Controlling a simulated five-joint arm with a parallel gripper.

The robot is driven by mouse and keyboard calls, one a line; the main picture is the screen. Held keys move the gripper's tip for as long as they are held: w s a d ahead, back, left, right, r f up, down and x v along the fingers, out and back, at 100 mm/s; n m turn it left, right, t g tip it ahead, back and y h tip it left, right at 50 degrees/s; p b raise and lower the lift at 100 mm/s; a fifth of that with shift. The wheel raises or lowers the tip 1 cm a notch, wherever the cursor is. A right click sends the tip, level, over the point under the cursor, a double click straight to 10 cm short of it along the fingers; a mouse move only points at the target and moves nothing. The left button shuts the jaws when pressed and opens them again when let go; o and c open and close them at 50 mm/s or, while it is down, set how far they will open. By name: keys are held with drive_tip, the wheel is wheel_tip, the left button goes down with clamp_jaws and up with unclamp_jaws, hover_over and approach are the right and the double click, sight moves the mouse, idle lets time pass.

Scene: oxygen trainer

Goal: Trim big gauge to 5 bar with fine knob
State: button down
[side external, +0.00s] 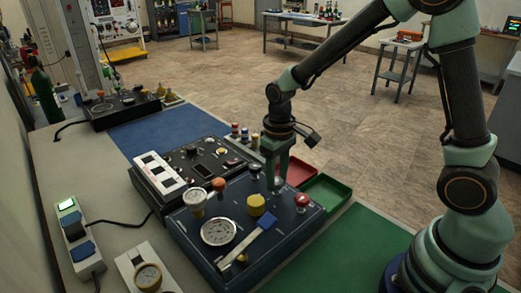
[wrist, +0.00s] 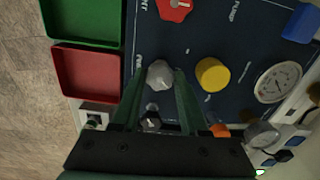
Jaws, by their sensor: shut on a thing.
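The big gauge (side external: 218,232) is a round white dial on the dark blue panel (side external: 190,240). It also shows at the right of the wrist view (wrist: 277,83); its needle is too small to read. A grey knob (wrist: 160,72), apparently the fine knob, stands on the panel with a partly legible label beside it. My gripper (wrist: 163,78) is shut on this knob, one finger on each side. In the side view my gripper (side external: 275,183) points straight down at the panel's far part and largely hides the knob.
A yellow knob (side external: 256,205), a red knob (side external: 303,200), a blue lever (side external: 263,224) and a smaller gauge (side external: 195,198) stand close by. Red (wrist: 85,70) and green (wrist: 80,20) trays lie beside the panel. A green mat (side external: 345,250) is clear.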

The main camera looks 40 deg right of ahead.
sight(277, 181)
drive_tip(key=shift+r+m, duration=0.1)
drive_tip(key=shift+m, duration=0.4)
drive_tip(key=shift+c, duration=2.1)
unclamp_jaws()
wheel_tip(277, 181, up, 12)
drive_tip(key=s+d+r+t, duration=0.3)
drive_tip(key=s+r+t, duration=0.1)
drive_tip(key=s, duration=0.5)
drive_tip(key=shift+s+d+t, duration=0.25)
drive_tip(key=shift+d+t, duration=0.1)
drive_tip(key=shift+t, duration=0.45)
